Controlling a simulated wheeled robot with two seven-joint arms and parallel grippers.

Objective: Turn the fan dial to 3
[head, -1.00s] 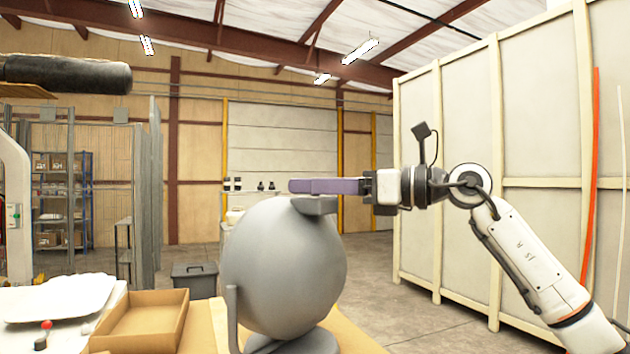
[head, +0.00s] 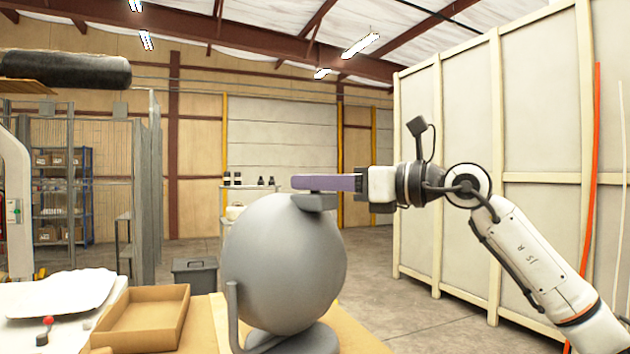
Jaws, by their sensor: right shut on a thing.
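A large grey ball-shaped body (head: 284,262) on a round grey base (head: 300,342) stands on the table; it appears to be the fan. A grey bracket (head: 233,310) rises at its left side. My right gripper (head: 366,184) is shut on a purple bar (head: 325,183) that reaches left over the top of the ball. A small grey block (head: 313,202) sits under the bar at the ball's top. I cannot tell if it belongs to the fan. No dial face or numbers can be made out. My left gripper is not in view.
An open cardboard tray (head: 142,323) lies on the table left of the fan. A white pillow-like piece (head: 62,294) and a small red-topped joystick (head: 47,325) are at far left. A dark bin (head: 195,275) stands on the floor behind. The floor at right is clear up to the panel wall.

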